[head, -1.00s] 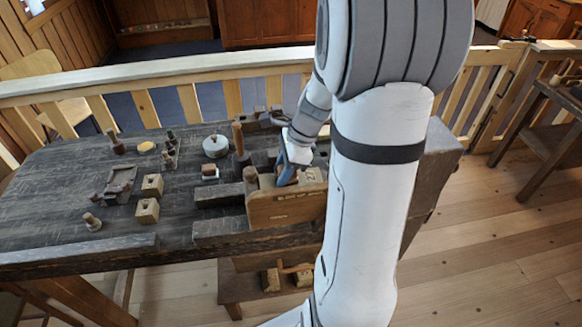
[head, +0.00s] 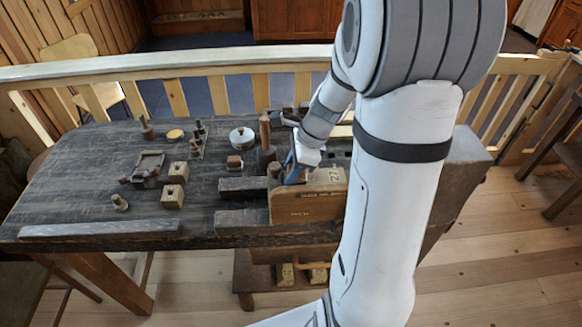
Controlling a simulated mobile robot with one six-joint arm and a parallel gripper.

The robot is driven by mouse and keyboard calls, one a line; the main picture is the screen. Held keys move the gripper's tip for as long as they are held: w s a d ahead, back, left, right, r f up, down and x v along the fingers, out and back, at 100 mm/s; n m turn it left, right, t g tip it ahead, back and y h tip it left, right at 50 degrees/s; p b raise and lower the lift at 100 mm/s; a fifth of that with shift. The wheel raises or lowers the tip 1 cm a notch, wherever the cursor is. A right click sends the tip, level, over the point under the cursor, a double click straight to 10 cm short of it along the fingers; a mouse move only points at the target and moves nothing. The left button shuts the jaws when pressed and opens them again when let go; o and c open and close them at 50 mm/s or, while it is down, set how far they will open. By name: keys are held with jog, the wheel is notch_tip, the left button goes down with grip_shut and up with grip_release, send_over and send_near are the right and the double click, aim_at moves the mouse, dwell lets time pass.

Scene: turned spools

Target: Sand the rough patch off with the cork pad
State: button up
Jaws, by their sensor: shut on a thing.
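My gripper (head: 297,169), with blue-grey fingers, is low over the wooden block-like holder (head: 308,205) at the front edge of the dark workbench. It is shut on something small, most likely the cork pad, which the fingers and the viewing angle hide. A short brown turned piece (head: 274,171), possibly the spool, stands just left of the fingers. I cannot tell whether gripper and piece touch. The rough patch cannot be made out.
The workbench (head: 80,190) holds two wooden blocks (head: 173,195), a white round tin (head: 242,137), a small brown-and-white block (head: 234,162) and a tall wooden handle (head: 265,133). Dark bars lie left of the holder. A railing (head: 180,98) runs behind. The bench's left part is mostly clear.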

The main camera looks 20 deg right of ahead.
jog(key=shift+s+d+f, duration=0.1)
jog(key=shift+s+d, duration=0.2)
jog(key=shift+d, duration=0.55)
jog(key=shift+s+d+f, duration=0.1)
jog(key=shift+s+d, duration=0.2)
jog(key=shift+d, duration=0.55)
jog(key=shift+s+d+r+p, duration=0.15)
jog(key=shift+s+d, duration=0.1)
jog(key=shift+d, duration=0.75)
jog(key=shift+s+d+f+p, duration=0.15)
jog(key=shift+s+d, duration=0.1)
jog(key=shift+d, duration=0.7)
jog(key=shift+r, duration=0.25)
notch_tip(320, 180, up, 6)
jog(key=p, duration=0.5)
notch_tip(320, 180, up, 3)
jog(key=p, duration=0.3)
jog(key=shift+f, duration=0.15)
jog(key=b, duration=0.5)
send_over(316, 178)
jog(key=d, duration=0.1)
jog(key=shift+s+f, duration=0.1)
jog(key=shift+f, duration=3.35)
